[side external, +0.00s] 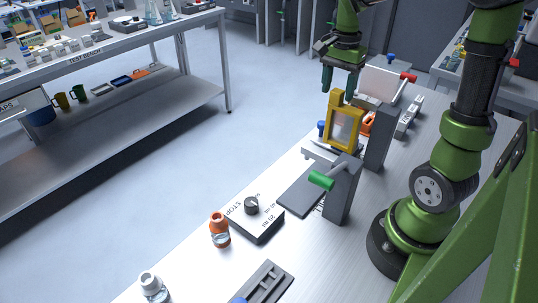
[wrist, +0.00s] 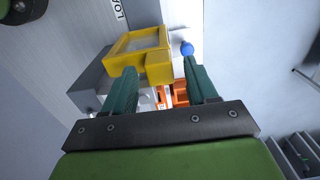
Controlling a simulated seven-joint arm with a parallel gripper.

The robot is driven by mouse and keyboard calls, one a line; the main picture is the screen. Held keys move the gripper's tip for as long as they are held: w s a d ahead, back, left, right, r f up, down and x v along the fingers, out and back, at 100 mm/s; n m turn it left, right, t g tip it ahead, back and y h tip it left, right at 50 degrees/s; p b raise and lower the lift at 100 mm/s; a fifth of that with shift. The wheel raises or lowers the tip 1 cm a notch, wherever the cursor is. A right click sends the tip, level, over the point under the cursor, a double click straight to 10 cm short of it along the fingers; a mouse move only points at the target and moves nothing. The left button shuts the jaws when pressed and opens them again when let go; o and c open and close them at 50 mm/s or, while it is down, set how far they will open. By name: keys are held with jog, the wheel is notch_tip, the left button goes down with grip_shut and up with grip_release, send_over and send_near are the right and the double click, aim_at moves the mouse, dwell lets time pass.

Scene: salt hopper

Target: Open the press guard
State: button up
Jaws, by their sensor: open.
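The press guard (side external: 334,141) is a yellow frame around a clear pane, standing upright at the grey press (side external: 379,140) on the bench. In the wrist view the yellow guard (wrist: 122,47) lies just beyond my fingers, and its block-like yellow tab (wrist: 159,67) shows between the fingertips. My gripper (side external: 338,92) points down at the guard's top edge. It is open, with its dark green fingers apart on either side of the tab in the wrist view (wrist: 158,68). I cannot tell whether a finger touches it.
A grey stand with a green-handled lever (side external: 321,180) is in front of the guard. A red-knobbed lever (side external: 407,77) rises behind. Orange parts (wrist: 180,94) lie beyond my fingers. A STOP-marked box with a knob (side external: 255,221) and an orange bottle (side external: 219,230) stand nearer the camera.

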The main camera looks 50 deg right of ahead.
jog(key=shift+f, duration=0.85)
jog(key=shift+c, duration=0.4)
grip_shut()
